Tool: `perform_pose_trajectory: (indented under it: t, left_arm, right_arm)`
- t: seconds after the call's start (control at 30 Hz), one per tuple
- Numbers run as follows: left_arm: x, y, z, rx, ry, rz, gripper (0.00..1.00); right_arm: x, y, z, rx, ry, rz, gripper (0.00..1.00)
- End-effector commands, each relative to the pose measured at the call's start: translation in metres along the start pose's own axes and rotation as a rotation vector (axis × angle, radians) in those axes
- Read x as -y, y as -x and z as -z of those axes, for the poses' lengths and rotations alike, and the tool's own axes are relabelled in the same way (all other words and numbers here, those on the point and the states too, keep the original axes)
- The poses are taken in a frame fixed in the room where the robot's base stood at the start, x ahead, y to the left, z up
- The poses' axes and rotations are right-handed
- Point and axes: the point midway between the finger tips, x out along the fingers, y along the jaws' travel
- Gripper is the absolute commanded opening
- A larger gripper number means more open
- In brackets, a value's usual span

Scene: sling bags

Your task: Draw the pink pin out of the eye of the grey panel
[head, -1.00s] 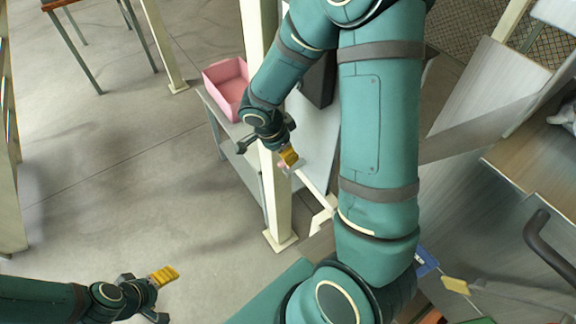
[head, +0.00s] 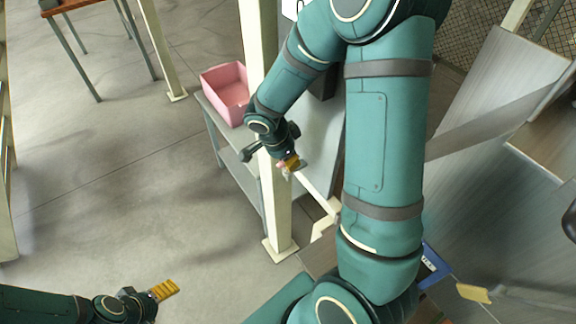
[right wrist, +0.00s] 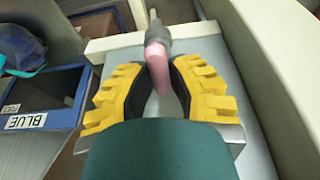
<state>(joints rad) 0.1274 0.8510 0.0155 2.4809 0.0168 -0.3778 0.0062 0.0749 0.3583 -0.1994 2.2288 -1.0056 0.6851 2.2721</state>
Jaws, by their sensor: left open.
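The pink pin (right wrist: 157,60) sits between the fingertips of my right gripper (right wrist: 161,66), which looks shut on it. A dark grey round piece (right wrist: 156,34) adjoins the pin's far end; I cannot tell whether this is part of the pin or the eye. In the head view, my right gripper (head: 290,165) is beside the cream post, above a pale bar, with a small bit of pink at its tips. I cannot clearly make out the grey panel or its eye. My left gripper (head: 155,298) is open and empty at the lower left, over bare floor.
A pink bin (head: 226,92) stands on a grey bench behind the cream post (head: 277,205). A blue bin (right wrist: 45,110) labelled BLUE is left of my right gripper. Grey boards and a wooden surface are at the right. The floor at left is clear.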

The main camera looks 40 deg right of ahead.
Motion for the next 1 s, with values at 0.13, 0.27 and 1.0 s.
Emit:
perform_pose_trajectory:
  t: [0.13,0.27,1.0]
  left_arm:
    - [0.0,0.0,0.0,0.0,0.0,0.0,0.74]
    - [0.0,0.0,0.0,0.0,0.0,0.0,0.74]
    - [-0.004,0.009,0.001,0.0,0.0,0.0,0.74]
  right_arm:
    - [0.0,0.0,0.0,0.0,0.0,0.0,0.0]
    - [0.0,-0.001,0.0,0.0,0.0,-0.001,0.0]
    - [0.0,0.021,0.006,0.0,0.0,0.001,0.0]
